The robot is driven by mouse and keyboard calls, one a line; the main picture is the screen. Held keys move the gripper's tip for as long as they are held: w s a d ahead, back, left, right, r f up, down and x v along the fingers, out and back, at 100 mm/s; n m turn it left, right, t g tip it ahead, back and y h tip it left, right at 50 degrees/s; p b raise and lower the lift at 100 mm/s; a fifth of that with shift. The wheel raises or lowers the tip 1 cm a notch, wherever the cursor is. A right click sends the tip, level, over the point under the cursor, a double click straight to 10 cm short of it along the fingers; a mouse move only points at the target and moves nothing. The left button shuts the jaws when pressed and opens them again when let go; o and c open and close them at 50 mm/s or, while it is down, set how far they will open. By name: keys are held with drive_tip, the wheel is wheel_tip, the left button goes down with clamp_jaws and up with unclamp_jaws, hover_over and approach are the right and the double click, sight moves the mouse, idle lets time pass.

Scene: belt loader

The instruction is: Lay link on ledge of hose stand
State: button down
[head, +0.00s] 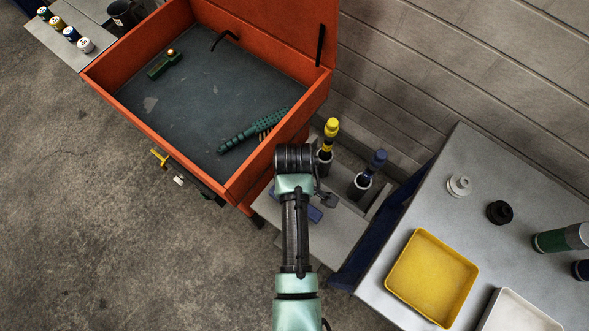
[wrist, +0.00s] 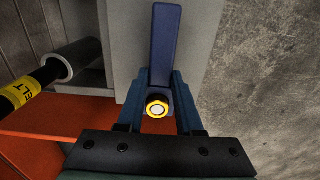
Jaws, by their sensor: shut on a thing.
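My gripper (wrist: 160,82) is shut on the link near a round brass-coloured end with a pale centre (wrist: 157,107). The bar points away from the fingers, over the grey ledge of the hose stand (wrist: 205,35). The hose stand (head: 335,238) is right of the orange chest in the head view. I cannot tell whether the link touches the ledge. In the head view my arm hides the fingers.
A yellow-topped tool (head: 331,130) and a blue-topped tool (head: 376,160) stand upright in the stand's sleeves, close to my wrist. The open orange chest (head: 237,185) is to the left. A grey bench (head: 455,190) with a yellow tray (head: 432,278) is to the right.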

drive_tip(key=shift+w+f, duration=0.1)
drive_tip(key=shift+f, duration=0.7)
drive_tip(key=shift+f, duration=0.1)
drive_tip(key=c, duration=0.6)
unclamp_jaws()
drive_tip(key=shift+o, duration=0.2)
